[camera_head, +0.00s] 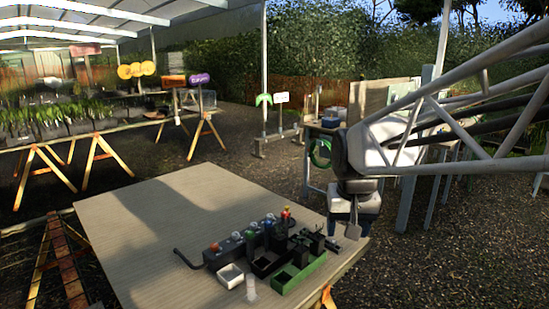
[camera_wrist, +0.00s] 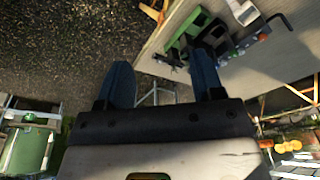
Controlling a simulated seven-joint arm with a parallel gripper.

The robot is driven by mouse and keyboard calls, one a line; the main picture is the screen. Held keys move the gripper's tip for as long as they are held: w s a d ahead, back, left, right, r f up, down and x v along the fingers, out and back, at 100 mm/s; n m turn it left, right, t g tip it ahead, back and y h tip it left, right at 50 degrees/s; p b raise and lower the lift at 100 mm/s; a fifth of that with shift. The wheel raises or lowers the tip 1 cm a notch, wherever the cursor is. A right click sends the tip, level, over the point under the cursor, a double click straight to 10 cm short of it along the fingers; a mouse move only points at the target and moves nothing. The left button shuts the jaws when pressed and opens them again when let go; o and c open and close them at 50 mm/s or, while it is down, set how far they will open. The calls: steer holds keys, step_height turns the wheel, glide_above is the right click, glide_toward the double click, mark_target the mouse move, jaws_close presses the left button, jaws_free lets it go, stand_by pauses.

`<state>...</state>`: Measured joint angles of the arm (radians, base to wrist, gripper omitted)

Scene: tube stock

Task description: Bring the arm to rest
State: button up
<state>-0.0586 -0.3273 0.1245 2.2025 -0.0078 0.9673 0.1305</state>
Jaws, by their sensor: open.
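My gripper (camera_head: 353,230) hangs from the arm at the right edge of the wooden table, apart from the things on it. In the wrist view my gripper (camera_wrist: 165,80) has its two dark fingers spread wide with nothing between them.
The table (camera_head: 150,220) carries a dark rack (camera_head: 220,256) with several tubes, a green open box (camera_head: 300,275) and a small white tray (camera_head: 231,275), all near its front right. The table's left and back are clear. Other benches stand behind.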

steer(key=s+d+f, duration=0.1)
steer(key=s+f, duration=0.1)
steer(key=s, duration=0.7)
steer(key=s+d+f, duration=0.2)
steer(key=s+f, duration=0.1)
steer(key=s, duration=0.7)
steer(key=shift+s+f+n+t, duration=0.2)
steer(key=shift+f+n+t, duration=0.1)
